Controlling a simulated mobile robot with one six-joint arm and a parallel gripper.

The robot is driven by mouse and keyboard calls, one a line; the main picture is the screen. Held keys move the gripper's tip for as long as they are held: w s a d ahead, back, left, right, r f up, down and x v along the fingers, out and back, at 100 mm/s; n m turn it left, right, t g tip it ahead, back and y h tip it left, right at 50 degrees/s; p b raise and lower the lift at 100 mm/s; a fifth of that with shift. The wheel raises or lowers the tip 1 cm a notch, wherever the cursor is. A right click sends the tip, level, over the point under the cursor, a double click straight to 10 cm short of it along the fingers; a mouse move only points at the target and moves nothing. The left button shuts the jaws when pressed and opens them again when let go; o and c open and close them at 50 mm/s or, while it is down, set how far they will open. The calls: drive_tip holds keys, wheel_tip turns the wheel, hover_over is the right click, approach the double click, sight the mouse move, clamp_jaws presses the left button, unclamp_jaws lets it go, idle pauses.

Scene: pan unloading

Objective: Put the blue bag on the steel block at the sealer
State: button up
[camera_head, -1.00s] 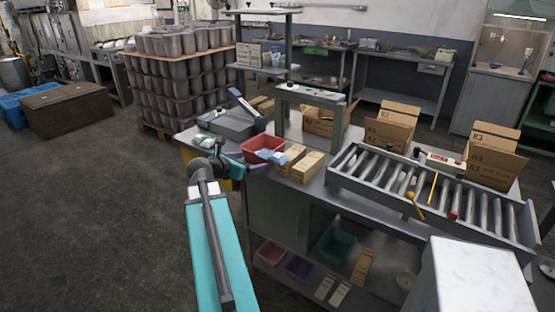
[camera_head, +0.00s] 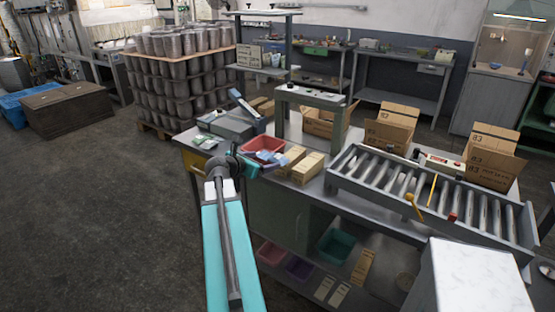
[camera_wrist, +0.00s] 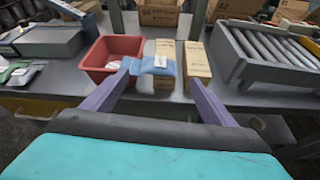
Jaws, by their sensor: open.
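The blue bag (camera_wrist: 157,65) lies at the right side of the red bin, overlapping the near carton in the wrist view; it also shows small and partly hidden in the head view (camera_head: 268,157). My gripper (camera_wrist: 160,76) is open, with its purple fingers either side of the bag in the picture. The left fingertip overlaps the bag's left end; I cannot tell whether they touch. The grey sealer (camera_wrist: 47,42) stands at the left of the bench, also in the head view (camera_head: 228,125), with a raised lever. I cannot make out the steel block.
The red bin (camera_wrist: 110,46) stands left of two tan cartons (camera_wrist: 196,64). A roller conveyor (camera_head: 430,195) fills the bench's right side. A shelf stand (camera_head: 310,97) rises behind. Green and white packets (camera_wrist: 24,73) lie by the sealer. Open floor (camera_head: 100,210) is at left.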

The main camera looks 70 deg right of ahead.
sight(275, 159)
drive_tip(key=shift+p+x, duration=0.35)
drive_tip(key=shift+x, duration=1.7)
drive_tip(key=shift+d, duration=0.1)
drive_tip(key=shift+p+x, duration=1.05)
drive_tip(key=shift+x, duration=1.45)
drive_tip(key=shift+s+f, duration=0.1)
drive_tip(key=shift+f, duration=0.1)
drive_tip(key=c, duration=1.3)
drive_tip(key=shift+r, duration=0.2)
